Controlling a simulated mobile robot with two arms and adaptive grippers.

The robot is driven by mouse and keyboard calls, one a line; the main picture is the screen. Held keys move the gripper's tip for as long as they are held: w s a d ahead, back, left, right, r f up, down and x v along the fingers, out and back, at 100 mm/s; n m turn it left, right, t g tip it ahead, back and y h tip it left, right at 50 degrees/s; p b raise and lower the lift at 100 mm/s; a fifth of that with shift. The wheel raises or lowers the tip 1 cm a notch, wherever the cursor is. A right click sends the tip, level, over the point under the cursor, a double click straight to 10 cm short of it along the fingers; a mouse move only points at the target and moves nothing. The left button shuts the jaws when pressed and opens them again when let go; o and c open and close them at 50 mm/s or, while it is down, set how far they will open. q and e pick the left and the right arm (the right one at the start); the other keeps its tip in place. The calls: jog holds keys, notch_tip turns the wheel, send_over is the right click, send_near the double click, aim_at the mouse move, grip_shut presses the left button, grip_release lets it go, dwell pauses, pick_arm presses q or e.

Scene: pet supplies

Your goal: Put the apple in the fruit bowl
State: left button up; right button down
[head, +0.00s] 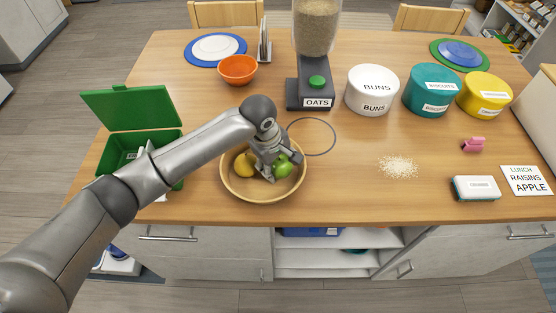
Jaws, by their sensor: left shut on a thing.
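The green apple (284,169) is in my left gripper (275,170), low inside the round wooden fruit bowl (262,198). My left gripper is shut on the apple, and its fingers hide part of it. Whether the apple touches the bowl's bottom I cannot tell. A yellow fruit (243,164) lies in the bowl to the left of the gripper. The bowl stands near the table's front edge, and my arm hides part of its back rim. My right gripper is not in view.
An open green box (132,110) stands left of the bowl, partly behind my arm. An oats dispenser (316,92) and an orange bowl (238,72) stand behind. White (372,92), teal (432,92) and yellow (484,95) canisters stand back right. Spilled oats (398,167) lie on the right.

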pick_arm(q)
jog(key=shift+f, duration=0.15)
jog(key=o, duration=1.1)
jog(key=b+v, duration=0.1)
jog(key=v, duration=1)
jog(key=shift+w, duration=0.1)
jog(key=shift+a+r+b, duration=0.1)
jog(key=shift+r+b, duration=0.2)
jog(key=shift+r, duration=0.35)
